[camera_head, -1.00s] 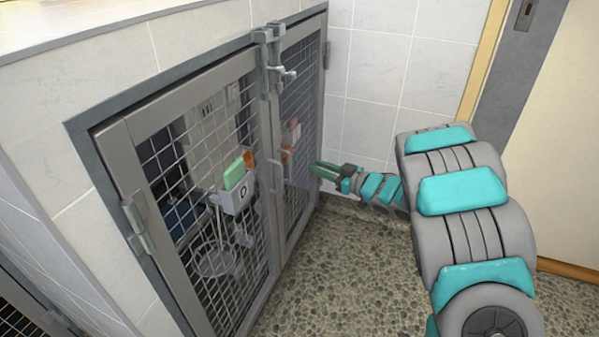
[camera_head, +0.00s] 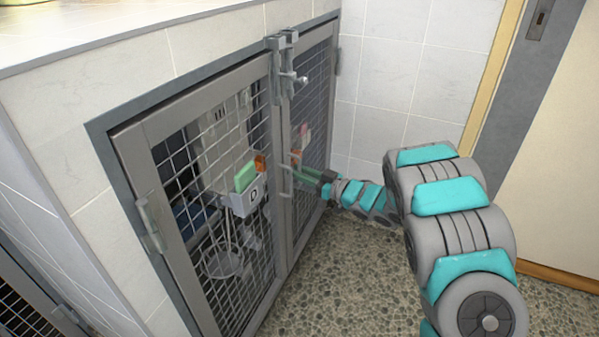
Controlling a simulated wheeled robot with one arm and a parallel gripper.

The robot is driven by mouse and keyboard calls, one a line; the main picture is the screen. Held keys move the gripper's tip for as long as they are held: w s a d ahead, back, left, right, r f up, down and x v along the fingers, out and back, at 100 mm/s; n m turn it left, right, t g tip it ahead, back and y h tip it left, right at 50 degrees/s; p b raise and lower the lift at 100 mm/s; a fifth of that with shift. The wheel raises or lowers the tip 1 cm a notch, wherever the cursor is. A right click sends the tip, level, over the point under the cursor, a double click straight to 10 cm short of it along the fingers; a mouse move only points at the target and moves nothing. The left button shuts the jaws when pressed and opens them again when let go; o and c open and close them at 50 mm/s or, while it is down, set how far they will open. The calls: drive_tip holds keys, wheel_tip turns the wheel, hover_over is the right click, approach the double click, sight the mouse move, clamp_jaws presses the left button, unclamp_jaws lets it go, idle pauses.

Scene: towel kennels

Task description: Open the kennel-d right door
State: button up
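The kennel-d right door (camera_head: 306,96) is a narrow-looking grey-framed mesh panel on the right of the kennel front. It looks closed, in line with the left door (camera_head: 206,193). A pull handle (camera_head: 285,181) stands on its left edge. A grey latch (camera_head: 286,65) sits high where the two doors meet. The fingertips overlap the mesh and handle area in the picture. I cannot tell whether they touch the handle or how far apart they are.
A holder marked D (camera_head: 254,198) hangs on the left door. The left door's hinge (camera_head: 149,224) is at its left edge. A tiled wall (camera_head: 400,75) rises close on the right. Pebbled floor (camera_head: 335,285) is free in front of the doors.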

drive_tip(key=shift+c, duration=0.4)
clamp_jaws()
idle(1.0)
